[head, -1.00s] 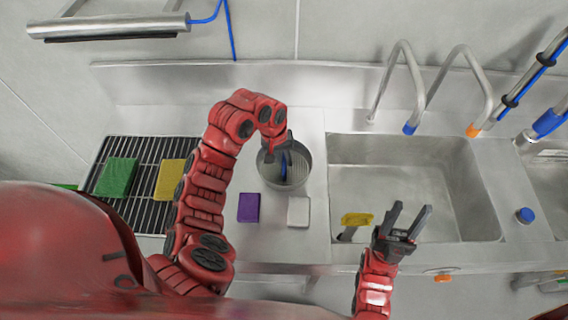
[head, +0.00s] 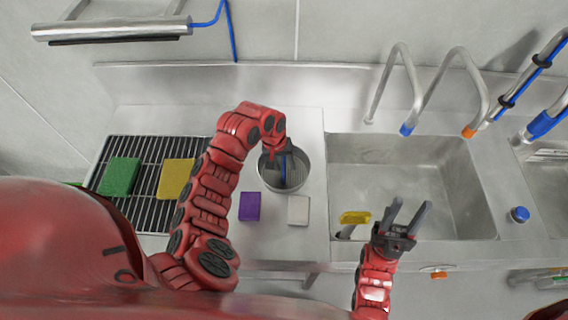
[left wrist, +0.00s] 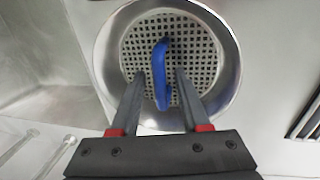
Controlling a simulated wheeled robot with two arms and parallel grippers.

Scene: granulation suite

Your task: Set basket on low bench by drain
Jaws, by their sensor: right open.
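The basket (head: 303,172) is a round metal pan with a perforated floor and a blue handle. It stands on the steel counter between the drain rack and the sink. In the left wrist view the basket (left wrist: 231,75) is seen from above, with the blue handle (left wrist: 161,75) upright across its middle. My left gripper (head: 285,158) is over the basket. In the left wrist view its two fingers (left wrist: 160,85) are apart, one on each side of the handle, with gaps showing. My right gripper (head: 408,218) is open and empty at the sink's front edge. No low bench can be made out.
The sink basin (head: 400,180) lies to the right, with bent taps (head: 415,90) behind it. A purple block (head: 250,206) and a white block (head: 298,209) lie in front of the basket. Green (head: 120,177) and yellow (head: 176,179) pads lie on the black rack (head: 145,210).

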